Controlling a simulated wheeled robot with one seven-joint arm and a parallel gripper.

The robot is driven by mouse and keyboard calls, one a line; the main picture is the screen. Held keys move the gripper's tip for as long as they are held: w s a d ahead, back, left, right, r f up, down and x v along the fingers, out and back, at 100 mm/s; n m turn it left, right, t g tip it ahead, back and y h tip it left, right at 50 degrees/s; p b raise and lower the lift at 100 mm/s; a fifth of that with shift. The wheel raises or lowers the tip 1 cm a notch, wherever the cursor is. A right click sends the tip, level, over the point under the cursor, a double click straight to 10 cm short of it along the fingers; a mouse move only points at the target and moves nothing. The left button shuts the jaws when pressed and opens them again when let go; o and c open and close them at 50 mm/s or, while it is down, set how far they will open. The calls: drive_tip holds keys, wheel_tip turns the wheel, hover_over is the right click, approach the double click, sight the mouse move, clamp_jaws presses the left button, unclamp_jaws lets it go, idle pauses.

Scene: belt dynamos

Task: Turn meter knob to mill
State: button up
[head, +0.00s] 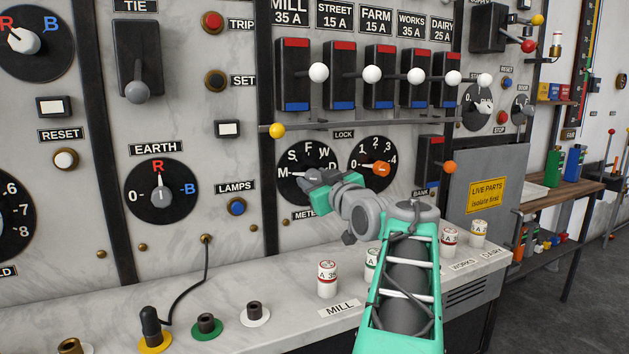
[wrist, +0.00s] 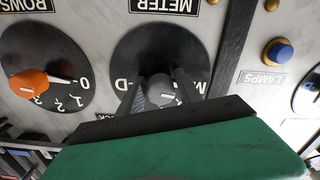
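The meter knob's black dial (head: 308,160) is on the panel, lettered M, S, F, W and D; it also shows upside down in the wrist view (wrist: 135,55). The grey knob (wrist: 161,93) sits at its centre, and its white line points toward the M side. My gripper (head: 313,180) is at the dial and hides part of it. In the wrist view its two fingers (wrist: 162,96) stand on either side of the knob, with small gaps visible, so it looks open around the knob. Finger contact is not visible. The MILL label (head: 339,308) lies on the ledge below.
A dial with an orange knob (head: 381,168) is close to the right of the meter dial. A rail with a yellow ball (head: 277,131) runs above. White fuses (head: 327,279) stand on the ledge below. The grey earth knob (head: 160,192) is to the left.

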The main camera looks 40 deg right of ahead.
drive_tip(key=shift+o, duration=1.2)
drive_tip(key=shift+s, duration=0.15)
drive_tip(key=v, duration=0.7)
drive_tip(key=shift+s+a, duration=0.2)
drive_tip(key=shift+s, duration=0.1)
drive_tip(key=shift+r, duration=0.1)
